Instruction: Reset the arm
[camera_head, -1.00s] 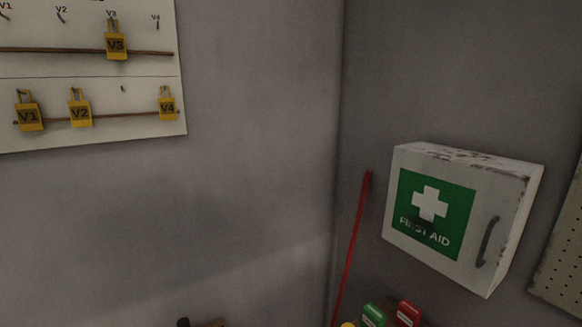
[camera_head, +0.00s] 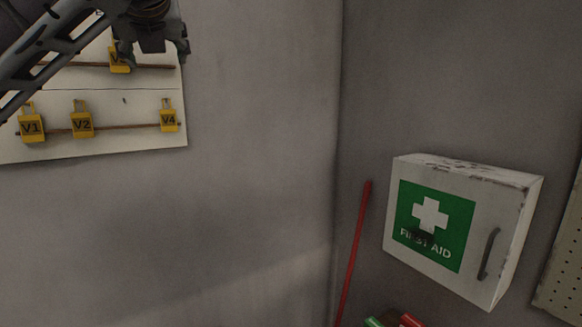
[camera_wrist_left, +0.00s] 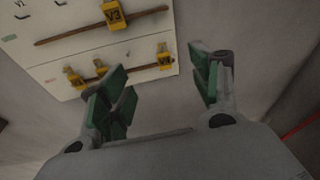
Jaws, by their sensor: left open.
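My left gripper (camera_head: 153,54) comes in from the upper left in the head view. It is open and empty, in front of the upper right of a white board (camera_head: 95,150). In the left wrist view, its green-padded fingers (camera_wrist_left: 162,80) stand wide apart with nothing between them. The yellow V3 tag (camera_head: 119,66) hangs at the upper rail, partly hidden by the gripper in the head view; it shows clear of the fingers in the left wrist view (camera_wrist_left: 114,15). Yellow tags V1 (camera_head: 31,127), V2 (camera_head: 81,125) and V4 (camera_head: 169,121) hang at the lower rail. My right gripper is not in view.
A white first aid box (camera_head: 490,185) is on the right wall, beside a thin red pole (camera_head: 354,250) near the corner. Green (camera_head: 373,322) and red (camera_head: 410,321) items show at the bottom edge. The wall between board and corner is clear.

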